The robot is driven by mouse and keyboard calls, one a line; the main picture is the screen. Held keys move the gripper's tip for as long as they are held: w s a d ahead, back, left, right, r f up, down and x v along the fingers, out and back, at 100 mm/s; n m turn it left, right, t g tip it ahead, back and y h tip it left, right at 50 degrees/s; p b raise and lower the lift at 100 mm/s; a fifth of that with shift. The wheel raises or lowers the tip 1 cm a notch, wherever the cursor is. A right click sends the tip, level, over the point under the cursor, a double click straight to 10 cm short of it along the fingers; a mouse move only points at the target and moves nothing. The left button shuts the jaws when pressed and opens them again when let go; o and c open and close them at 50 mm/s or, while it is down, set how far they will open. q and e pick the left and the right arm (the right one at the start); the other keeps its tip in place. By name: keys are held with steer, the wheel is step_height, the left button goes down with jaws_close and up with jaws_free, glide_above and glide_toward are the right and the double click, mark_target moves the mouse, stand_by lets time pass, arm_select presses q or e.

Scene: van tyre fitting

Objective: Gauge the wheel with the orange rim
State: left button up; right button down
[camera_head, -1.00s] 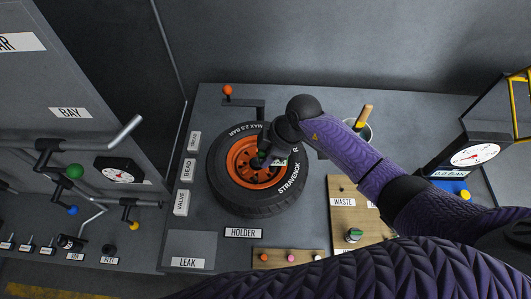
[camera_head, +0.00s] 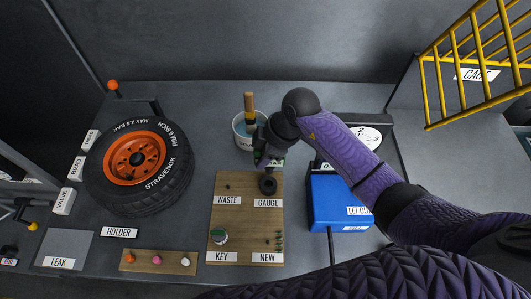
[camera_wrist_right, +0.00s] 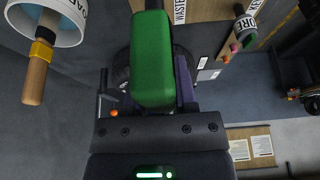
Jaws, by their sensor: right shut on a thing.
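The wheel with the orange rim (camera_head: 118,160) lies flat on the bench at the left in the head view. My left gripper is not in view.
A white bucket (camera_head: 240,138) with a wooden-handled brush (camera_head: 250,104) stands close behind the gripper. A blue box (camera_head: 335,195) and a dial (camera_head: 362,138) are on the right. A yellow cage (camera_head: 470,60) is at top right. A small peg board (camera_head: 160,262) lies in front.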

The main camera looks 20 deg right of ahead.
steer(key=shift+a, duration=0.1)
steer(key=shift+r+p, duration=0.1)
steer(key=shift+p, duration=0.4)
step_height(320, 180, down, 6)
steer(key=b, duration=0.4)
steer(key=shift+r, duration=0.15)
step_height(320, 180, up, 12)
steer(key=p, duration=1.2)
steer(key=shift+r+p, duration=0.1)
steer(key=shift+p, duration=0.25)
steer(key=shift+f+b, duration=0.35)
